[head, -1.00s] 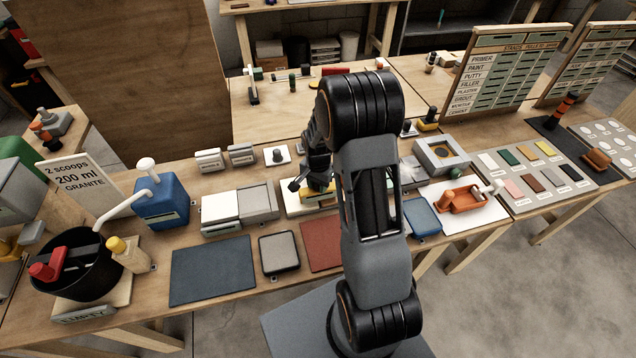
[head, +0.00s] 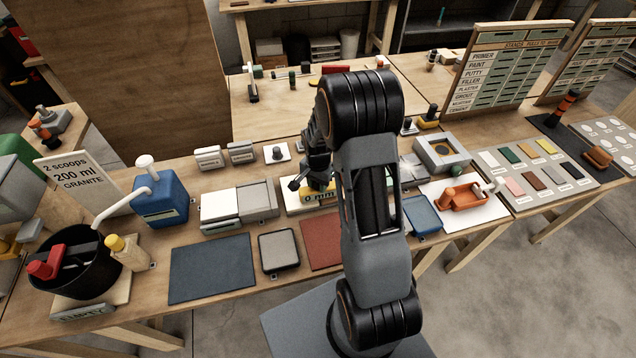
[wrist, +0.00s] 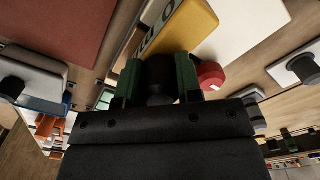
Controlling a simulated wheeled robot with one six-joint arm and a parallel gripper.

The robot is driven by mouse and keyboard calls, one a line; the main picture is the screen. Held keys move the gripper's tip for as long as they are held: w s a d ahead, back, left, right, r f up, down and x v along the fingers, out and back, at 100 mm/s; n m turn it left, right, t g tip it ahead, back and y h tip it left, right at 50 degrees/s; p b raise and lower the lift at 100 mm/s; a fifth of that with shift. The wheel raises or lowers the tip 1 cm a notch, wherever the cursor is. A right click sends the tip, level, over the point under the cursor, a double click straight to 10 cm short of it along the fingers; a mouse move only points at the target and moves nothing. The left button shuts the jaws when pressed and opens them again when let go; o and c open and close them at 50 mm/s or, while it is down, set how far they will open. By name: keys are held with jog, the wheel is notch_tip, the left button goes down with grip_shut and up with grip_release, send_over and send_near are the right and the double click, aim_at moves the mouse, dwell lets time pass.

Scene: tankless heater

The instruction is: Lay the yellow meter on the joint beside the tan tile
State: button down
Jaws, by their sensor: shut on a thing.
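The yellow meter (head: 327,189) is at the middle of the bench in the head view, its face reading "0 mm". In the wrist view its yellow body (wrist: 186,27) lies just beyond my fingers. My gripper (head: 312,184) is shut on the meter; its green fingertips (wrist: 159,78) flank a black grip part in the wrist view. A pale cream slab (head: 291,209) shows under or beside the meter, and a white surface (wrist: 245,30) borders it in the wrist view. I cannot tell which slab is the tan tile. My arm hides part of the area, and any contact below the meter is unclear.
A red-brown mat (head: 319,242) lies in front of the slab. A grey-topped pad (head: 279,250) and a dark mat (head: 212,268) are left of it. White and grey blocks (head: 257,199) stand left. A blue tray (head: 422,215) and orange tool (head: 463,197) stand right.

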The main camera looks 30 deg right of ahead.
jog(key=shift+f, duration=0.1)
jog(key=c, duration=0.7)
grip_release()
notch_tip(320, 180, up, 14)
jog(key=shift+f+b, duration=0.1)
jog(key=shift+b, duration=0.6)
